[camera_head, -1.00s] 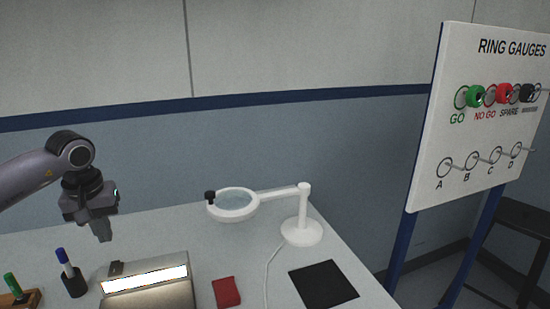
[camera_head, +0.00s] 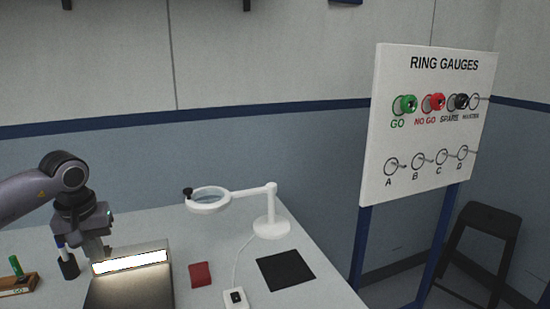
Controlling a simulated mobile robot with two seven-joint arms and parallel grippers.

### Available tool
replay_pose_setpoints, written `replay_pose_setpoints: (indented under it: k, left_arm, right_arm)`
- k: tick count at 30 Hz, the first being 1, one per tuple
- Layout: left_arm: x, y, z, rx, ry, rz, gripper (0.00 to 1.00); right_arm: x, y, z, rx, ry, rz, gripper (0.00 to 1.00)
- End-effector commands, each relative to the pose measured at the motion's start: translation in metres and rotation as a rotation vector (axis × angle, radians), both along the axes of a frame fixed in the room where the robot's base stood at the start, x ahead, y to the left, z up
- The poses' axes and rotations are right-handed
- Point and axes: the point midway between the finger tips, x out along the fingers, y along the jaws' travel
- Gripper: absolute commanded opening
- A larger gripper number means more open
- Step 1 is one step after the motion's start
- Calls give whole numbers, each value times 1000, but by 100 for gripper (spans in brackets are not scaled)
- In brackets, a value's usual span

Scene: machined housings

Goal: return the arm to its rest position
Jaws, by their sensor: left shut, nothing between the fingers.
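My left gripper (camera_head: 97,252) is at the left of the head view, pointing down with its fingers together and nothing between them. It hangs above the back left of the table (camera_head: 330,291), just behind the lit box (camera_head: 130,264) in the picture. From this view I cannot tell how high the fingertips are over the table. My right gripper is not in view.
A magnifier lamp (camera_head: 271,226), red block (camera_head: 201,274), black mat (camera_head: 286,270) and white switch box (camera_head: 236,298) are right. A ring gauge board (camera_head: 425,175) and stool (camera_head: 484,222) stand beyond.

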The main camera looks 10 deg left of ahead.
Motion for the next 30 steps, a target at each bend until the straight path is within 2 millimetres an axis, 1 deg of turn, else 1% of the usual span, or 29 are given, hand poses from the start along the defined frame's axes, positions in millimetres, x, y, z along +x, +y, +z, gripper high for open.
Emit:
replay_pose_setpoints:
  k: [1,3,4,5,6,8,9,11,12,14,15,17,18,20,21,23,25,27,29,30]
  left_arm:
    - [3,-15,-8,-36,-10,-9,0]
    - [11,-61,-24,-170,-53,-8,0]
    - [13,-80,-29,-230,-68,-2,0]
    - [15,-99,-33,-293,-80,6,0]
    - [15,-126,-38,-382,-94,21,0]
    - [14,-166,-43,-527,-102,56,0]
    - [12,-193,-44,-630,-99,86,0]
    - [6,-233,-42,-794,-85,144,0]
    - [2,-258,-38,-905,-67,191,0]
    - [-5,-290,-29,-1073,-25,275,0]
    - [-10,-309,-21,-1183,9,336,0]
    - [-16,-333,-8,-1347,74,443,0]
    - [-20,-345,3,-1454,125,518,0]
    - [-23,-359,18,-1608,210,645,0]
    - [-25,-364,27,-1707,274,735,0]
    - [-26,-368,40,-1847,379,879,0]
    - [-25,-365,52,-1999,512,1061,0]
    - [-23,-356,59,-2134,658,1257,0]
    - [-20,-345,60,-2235,790,1433,0]
    - [-19,-335,58,-2297,882,1557,0]
  right_arm:
    - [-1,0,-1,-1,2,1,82]
    - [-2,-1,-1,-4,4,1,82]
    - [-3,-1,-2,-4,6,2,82]
    - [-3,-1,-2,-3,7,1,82]
    - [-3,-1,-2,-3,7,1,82]
    - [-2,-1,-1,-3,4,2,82]
    - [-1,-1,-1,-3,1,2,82]
    - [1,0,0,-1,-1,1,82]
    - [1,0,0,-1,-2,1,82]
    - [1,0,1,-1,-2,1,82]
    - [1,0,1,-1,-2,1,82]
    - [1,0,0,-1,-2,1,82]
    - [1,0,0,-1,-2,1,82]
    - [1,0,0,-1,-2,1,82]
    - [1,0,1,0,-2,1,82]
    - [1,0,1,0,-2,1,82]
    - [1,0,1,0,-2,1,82]
    - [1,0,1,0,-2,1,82]
    - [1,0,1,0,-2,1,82]
    - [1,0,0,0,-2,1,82]
